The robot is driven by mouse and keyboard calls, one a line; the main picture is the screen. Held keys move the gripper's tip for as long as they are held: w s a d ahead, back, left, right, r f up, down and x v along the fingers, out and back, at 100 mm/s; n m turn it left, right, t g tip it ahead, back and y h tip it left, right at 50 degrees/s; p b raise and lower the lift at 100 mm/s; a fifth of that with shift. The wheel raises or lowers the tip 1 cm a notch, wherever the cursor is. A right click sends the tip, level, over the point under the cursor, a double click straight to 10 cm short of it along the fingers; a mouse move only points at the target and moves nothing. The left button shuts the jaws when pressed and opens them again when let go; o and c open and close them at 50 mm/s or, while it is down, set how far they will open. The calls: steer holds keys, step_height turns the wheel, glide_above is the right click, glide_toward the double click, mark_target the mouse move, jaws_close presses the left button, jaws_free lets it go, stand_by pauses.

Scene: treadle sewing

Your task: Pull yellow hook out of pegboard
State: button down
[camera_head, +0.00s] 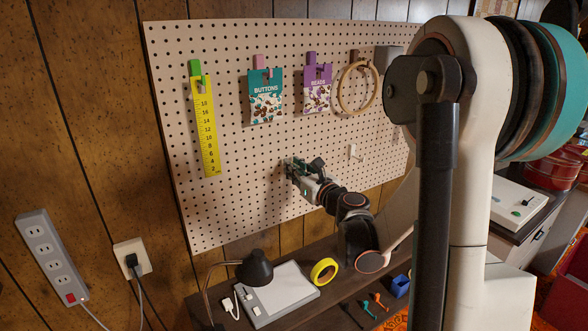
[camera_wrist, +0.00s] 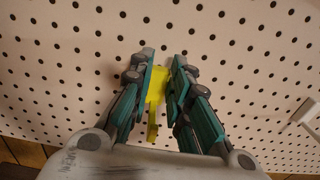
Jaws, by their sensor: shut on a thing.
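The yellow hook (camera_wrist: 154,95) shows in the wrist view between the two fingers of my gripper (camera_wrist: 161,78), against the pegboard (camera_wrist: 240,40). My gripper is shut on the hook, with its fingertips close to the board's face. I cannot tell whether the hook's back is still seated in the holes. In the head view, my gripper (camera_head: 290,168) is at the lower middle of the pegboard (camera_head: 230,150), and the hook is hidden there.
A yellow ruler (camera_head: 206,125), a buttons packet (camera_head: 265,97), a beads packet (camera_head: 317,88) and a wooden hoop (camera_head: 358,88) hang above. A white hook (camera_head: 354,152) is to the right. A lamp (camera_head: 254,268) and yellow tape roll (camera_head: 324,271) are below.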

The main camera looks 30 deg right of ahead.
steer(key=shift+s, duration=0.55)
stand_by(0.5)
steer(key=s, duration=0.4)
steer(key=shift+s+d, duration=0.1)
steer(key=shift+s, duration=0.3)
stand_by(0.5)
